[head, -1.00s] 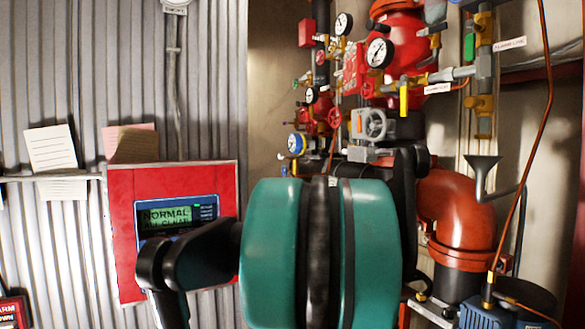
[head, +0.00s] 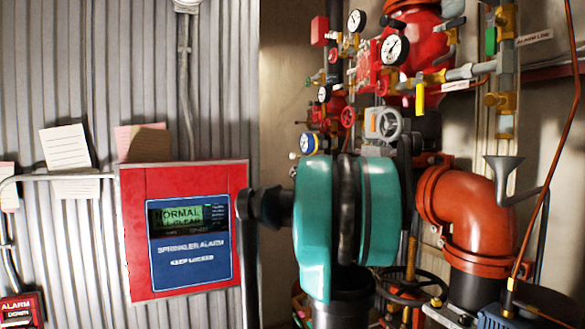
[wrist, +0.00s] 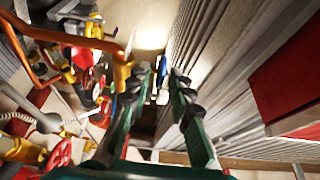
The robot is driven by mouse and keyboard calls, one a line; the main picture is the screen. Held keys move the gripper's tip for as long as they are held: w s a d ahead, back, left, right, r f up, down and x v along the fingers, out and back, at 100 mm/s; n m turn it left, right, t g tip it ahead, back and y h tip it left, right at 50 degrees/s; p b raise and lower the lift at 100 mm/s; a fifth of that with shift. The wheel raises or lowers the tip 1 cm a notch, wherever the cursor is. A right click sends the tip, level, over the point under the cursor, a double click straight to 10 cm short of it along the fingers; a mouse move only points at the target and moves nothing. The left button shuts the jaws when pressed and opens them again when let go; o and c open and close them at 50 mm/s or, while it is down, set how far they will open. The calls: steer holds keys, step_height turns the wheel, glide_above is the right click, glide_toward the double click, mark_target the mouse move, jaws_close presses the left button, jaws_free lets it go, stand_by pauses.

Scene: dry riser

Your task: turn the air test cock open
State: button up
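The valve pipework shows at the right of the head view. A cock with a yellow lever (head: 420,97) hanging down sits on its brass line. In the head view my teal arm link hides the gripper.
A red sprinkler alarm panel (head: 188,232) reading NORMAL ALL CLEAR hangs on the corrugated wall. A large red elbow pipe (head: 475,215), a dark handwheel (head: 412,287) and a funnel (head: 505,170) stand at right. An orange pipe (wrist: 50,33) crosses the wrist view's upper left.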

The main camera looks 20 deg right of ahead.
steer(key=x, duration=0.6)
steer(key=shift+w, duration=0.2)
steer(key=shift+r, duration=0.1)
jaws_close()
